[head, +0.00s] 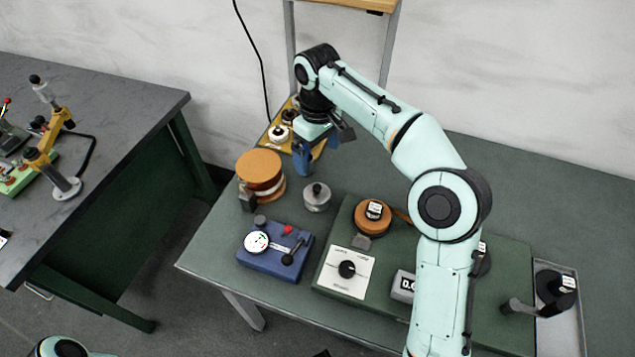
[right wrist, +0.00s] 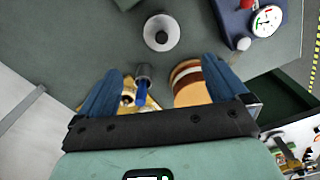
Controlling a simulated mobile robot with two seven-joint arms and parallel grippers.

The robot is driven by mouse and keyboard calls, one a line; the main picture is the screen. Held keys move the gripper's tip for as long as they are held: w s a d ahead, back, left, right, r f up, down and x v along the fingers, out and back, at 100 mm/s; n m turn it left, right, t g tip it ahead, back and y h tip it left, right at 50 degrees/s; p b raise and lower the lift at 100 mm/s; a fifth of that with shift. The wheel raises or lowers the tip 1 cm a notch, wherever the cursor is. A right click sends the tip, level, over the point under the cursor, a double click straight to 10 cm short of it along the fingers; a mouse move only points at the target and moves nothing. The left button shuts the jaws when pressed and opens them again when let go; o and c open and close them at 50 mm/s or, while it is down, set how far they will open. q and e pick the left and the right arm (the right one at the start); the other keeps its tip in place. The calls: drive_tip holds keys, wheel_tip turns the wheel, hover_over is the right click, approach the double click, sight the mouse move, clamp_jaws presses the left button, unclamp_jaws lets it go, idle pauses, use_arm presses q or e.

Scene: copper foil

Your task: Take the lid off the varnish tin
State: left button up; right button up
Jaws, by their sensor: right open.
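A small round grey metal tin (head: 317,199), which I take to be the varnish tin, stands on the green table. Its lid (head: 317,189) with a dark knob sits on top. In the right wrist view the tin (right wrist: 161,33) shows from above, ahead of the fingers. My right gripper (head: 317,157) is open and empty, behind the tin and apart from it; its blue fingers spread wide in the right wrist view (right wrist: 162,66). My left gripper is out of view.
A copper-brown roll (head: 259,168) stands left of the tin. A blue gauge block (head: 275,262) lies in front. A yellow tray (head: 267,142) with white-topped items is behind. A green board (head: 340,222) with a knob and brown disc is at right.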

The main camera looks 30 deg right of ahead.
drive_tip(key=b, duration=0.2)
hover_over(317, 187)
wheel_tip(317, 187, down, 6)
drive_tip(key=shift+s+d+f, duration=0.1)
drive_tip(key=shift+s+f, duration=0.05)
drive_tip(key=shift+f, duration=0.85)
wheel_tip(317, 187, down, 5)
drive_tip(key=shift+r+b, duration=0.1)
drive_tip(key=shift+b, duration=0.25)
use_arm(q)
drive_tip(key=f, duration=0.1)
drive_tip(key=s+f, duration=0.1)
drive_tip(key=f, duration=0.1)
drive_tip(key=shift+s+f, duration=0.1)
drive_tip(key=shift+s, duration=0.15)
use_arm(e)
drive_tip(key=c, duration=1.1)
